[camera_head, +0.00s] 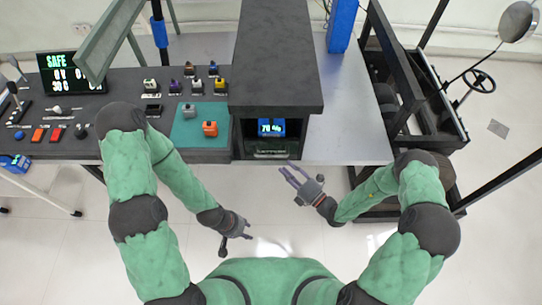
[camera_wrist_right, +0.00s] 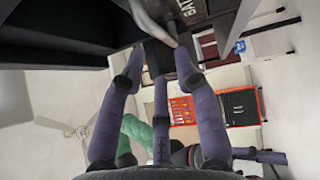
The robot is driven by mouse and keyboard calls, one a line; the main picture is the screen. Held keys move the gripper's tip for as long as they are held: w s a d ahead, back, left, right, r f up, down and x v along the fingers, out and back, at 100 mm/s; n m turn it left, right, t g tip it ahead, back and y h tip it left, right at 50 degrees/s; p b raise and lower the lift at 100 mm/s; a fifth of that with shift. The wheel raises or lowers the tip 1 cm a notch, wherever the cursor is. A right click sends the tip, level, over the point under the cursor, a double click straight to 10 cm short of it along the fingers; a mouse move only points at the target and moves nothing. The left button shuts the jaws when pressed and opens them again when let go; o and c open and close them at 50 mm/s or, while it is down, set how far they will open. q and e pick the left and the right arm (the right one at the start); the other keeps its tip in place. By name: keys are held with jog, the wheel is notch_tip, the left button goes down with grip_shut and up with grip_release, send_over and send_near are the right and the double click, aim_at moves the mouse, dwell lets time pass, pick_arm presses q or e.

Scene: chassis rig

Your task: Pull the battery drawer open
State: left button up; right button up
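The battery drawer (camera_head: 270,153) is a dark front with a small pale label, low in the black cabinet under its overhanging top. Part of a dark front lettered "BATT" shows at the top of the right wrist view (camera_wrist_right: 192,10). A curved silver bar, apparently a handle (camera_wrist_right: 152,22), runs just beyond my right fingertips. My right gripper (camera_head: 286,172) is open in front of the drawer, slightly right and below it; its spread purple fingers (camera_wrist_right: 158,68) hold nothing. Contact with the bar cannot be told. My left gripper (camera_head: 247,229) appears open and empty, away from the bench.
The black cabinet (camera_head: 275,60) overhangs the drawer. A blue-lit display (camera_head: 271,127) sits above the drawer front. A teal mat (camera_head: 188,133) with an orange block (camera_head: 210,128) lies to the left. A bare grey tabletop (camera_head: 345,125) is to the right. The floor in front is clear.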

aim_at(271, 155)
jog(key=b+x, duration=0.2)
jog(key=x, duration=0.6)
jog(key=shift+w+a, duration=0.25)
jog(key=shift+a, duration=0.1)
grip_shut()
